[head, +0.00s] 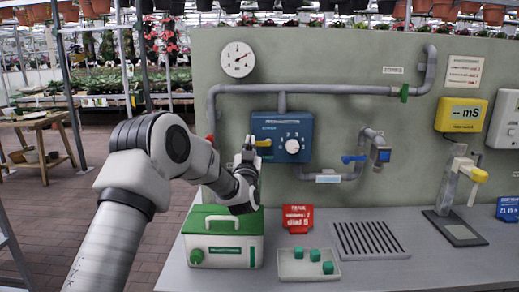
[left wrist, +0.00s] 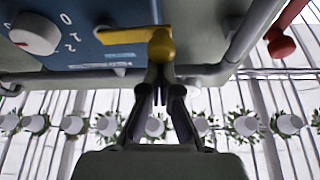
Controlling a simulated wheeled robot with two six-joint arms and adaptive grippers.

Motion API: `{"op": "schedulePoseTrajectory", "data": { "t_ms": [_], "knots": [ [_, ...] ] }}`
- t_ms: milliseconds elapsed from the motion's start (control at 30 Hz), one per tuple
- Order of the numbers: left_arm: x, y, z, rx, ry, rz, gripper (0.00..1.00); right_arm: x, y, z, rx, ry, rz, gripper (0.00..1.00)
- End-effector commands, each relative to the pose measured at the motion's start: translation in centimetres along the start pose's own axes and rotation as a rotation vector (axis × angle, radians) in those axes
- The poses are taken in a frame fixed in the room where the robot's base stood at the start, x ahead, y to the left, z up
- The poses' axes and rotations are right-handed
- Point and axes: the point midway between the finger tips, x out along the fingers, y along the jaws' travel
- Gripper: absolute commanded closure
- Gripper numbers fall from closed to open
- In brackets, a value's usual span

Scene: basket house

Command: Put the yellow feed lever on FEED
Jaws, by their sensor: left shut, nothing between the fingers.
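The blue control box (head: 281,139) on the grey panel carries a white dial (head: 292,146) and the yellow feed lever (head: 264,143) on its left side. In the left wrist view the lever (left wrist: 125,36) is a flat yellow bar with a rounded knob (left wrist: 161,47). The lever lies about level in the head view. My left gripper (head: 247,147) is shut and empty beside the lever's left end. In the left wrist view its fingertips (left wrist: 161,78) are close to the knob; I cannot tell whether they touch. FEED lettering is not readable. My right gripper is not in view.
Grey pipes (head: 330,90) run around the box, with a red handle (left wrist: 282,43) near the gripper. A blue-handled tap (head: 380,152) is to the right. Below stand a green-and-white case (head: 223,247), a red sign (head: 298,218) and a tray (head: 300,277) with green cubes.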

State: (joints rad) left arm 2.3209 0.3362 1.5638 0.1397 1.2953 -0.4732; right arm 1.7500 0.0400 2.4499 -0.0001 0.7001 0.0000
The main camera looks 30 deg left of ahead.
Motion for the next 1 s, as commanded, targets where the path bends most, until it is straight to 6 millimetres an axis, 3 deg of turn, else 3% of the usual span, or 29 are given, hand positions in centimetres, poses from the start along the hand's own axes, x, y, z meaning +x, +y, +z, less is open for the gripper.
{"op": "schedulePoseTrajectory", "data": {
  "t_ms": [33,400,733,1000],
  "knots": [
    [-0.4,0.1,1.0,-0.039,0.002,-0.016,1.0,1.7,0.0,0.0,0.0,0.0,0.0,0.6],
    [-1.1,0.2,2.6,-0.361,0.002,-0.154,1.0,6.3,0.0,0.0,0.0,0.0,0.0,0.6],
    [-1.5,0.7,3.5,-0.592,0.001,-0.252,1.0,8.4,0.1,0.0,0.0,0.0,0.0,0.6],
    [-1.6,0.9,3.9,-0.591,0.0,-0.253,1.0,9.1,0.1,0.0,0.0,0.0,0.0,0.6]
  ]
}}
